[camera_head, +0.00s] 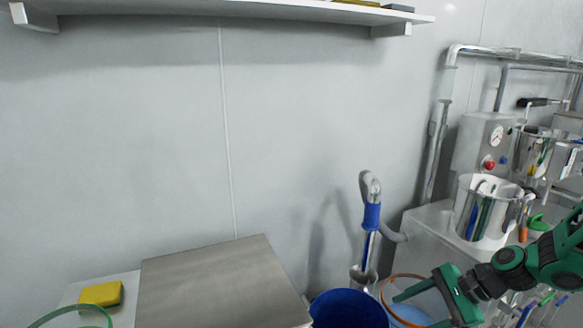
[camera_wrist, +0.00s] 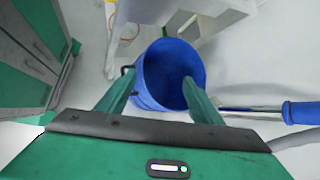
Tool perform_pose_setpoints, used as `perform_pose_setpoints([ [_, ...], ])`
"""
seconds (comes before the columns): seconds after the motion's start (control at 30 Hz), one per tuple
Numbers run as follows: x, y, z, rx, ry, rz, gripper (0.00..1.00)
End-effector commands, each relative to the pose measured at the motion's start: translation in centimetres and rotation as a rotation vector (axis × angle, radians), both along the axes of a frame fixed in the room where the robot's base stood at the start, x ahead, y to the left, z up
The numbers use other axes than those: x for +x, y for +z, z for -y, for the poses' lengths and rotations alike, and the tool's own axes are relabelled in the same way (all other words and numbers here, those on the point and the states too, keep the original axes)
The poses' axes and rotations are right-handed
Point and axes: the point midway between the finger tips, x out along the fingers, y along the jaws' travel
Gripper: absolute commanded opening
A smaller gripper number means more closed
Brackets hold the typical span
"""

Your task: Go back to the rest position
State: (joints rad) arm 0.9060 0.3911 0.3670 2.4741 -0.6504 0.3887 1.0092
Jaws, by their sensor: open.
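My gripper (camera_head: 422,304) is at the lower right in the head view, on my green arm, which comes in from the right edge. In the wrist view its two green fingers (camera_wrist: 158,93) are spread apart with nothing between them. A blue bucket (camera_wrist: 172,75) lies beyond the fingertips there, and its inside looks empty. In the head view the blue bucket (camera_head: 348,310) is at the bottom edge, left of my gripper and apart from it.
A steel-topped cabinet (camera_head: 212,285) stands at the lower left beside a yellow sponge (camera_head: 101,294). A blue-handled wand (camera_head: 371,217) stands behind the bucket. A steel pot (camera_head: 485,207) with utensils and pipework is at the right. A shelf (camera_head: 230,8) runs along the wall above.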

Motion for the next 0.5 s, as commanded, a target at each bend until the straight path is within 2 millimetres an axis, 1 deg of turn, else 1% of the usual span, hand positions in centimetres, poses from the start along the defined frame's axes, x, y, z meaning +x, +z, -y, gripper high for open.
perform_pose_setpoints([
  [0.03,-0.9,0.1,0.6,-0.073,0.052,0.006,0.6],
  [0.13,-2.9,0.2,2.3,-0.206,0.152,0.007,0.6],
  [0.27,-5.5,1.3,4.5,-0.358,0.275,0.007,0.6],
  [0.37,-7.4,2.7,6.2,-0.461,0.36,0.005,0.6],
  [0.5,-10.2,5.1,8.3,-0.58,0.467,0.002,0.6],
])
